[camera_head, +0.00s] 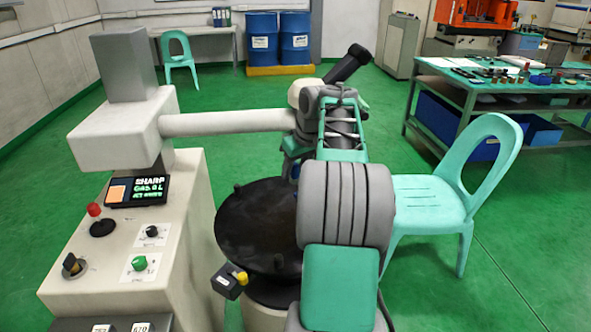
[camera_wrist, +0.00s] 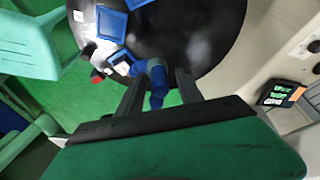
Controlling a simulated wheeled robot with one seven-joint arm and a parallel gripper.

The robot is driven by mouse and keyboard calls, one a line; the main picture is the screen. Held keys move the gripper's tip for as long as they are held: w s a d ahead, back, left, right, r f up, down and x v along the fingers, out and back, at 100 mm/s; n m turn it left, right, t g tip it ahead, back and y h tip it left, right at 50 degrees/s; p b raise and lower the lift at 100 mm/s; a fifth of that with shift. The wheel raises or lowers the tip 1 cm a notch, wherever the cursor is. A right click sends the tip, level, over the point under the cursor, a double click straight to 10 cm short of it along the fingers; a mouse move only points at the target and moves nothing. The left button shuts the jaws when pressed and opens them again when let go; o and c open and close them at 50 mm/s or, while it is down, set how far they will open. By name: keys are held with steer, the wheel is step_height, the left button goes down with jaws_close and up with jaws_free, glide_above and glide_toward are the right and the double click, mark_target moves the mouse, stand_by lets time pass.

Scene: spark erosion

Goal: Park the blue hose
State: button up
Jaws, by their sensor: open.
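The blue hose (camera_wrist: 156,80) shows in the wrist view as a short blue jointed piece at the near edge of a round black table (camera_wrist: 215,30). My gripper (camera_wrist: 161,78) is open, with one dark finger on each side of the blue piece. I cannot tell whether either finger touches it. In the head view my arm hides most of the gripper and hose. A small blue patch (camera_head: 294,172), which may be the hose, shows below the wrist over the black table (camera_head: 250,225).
A machine column with a control panel (camera_head: 140,235) stands left. A green chair (camera_head: 430,195) stands right.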

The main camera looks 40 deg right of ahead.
steer(key=shift+c, duration=0.3)
jaws_close()
stand_by(1.0)
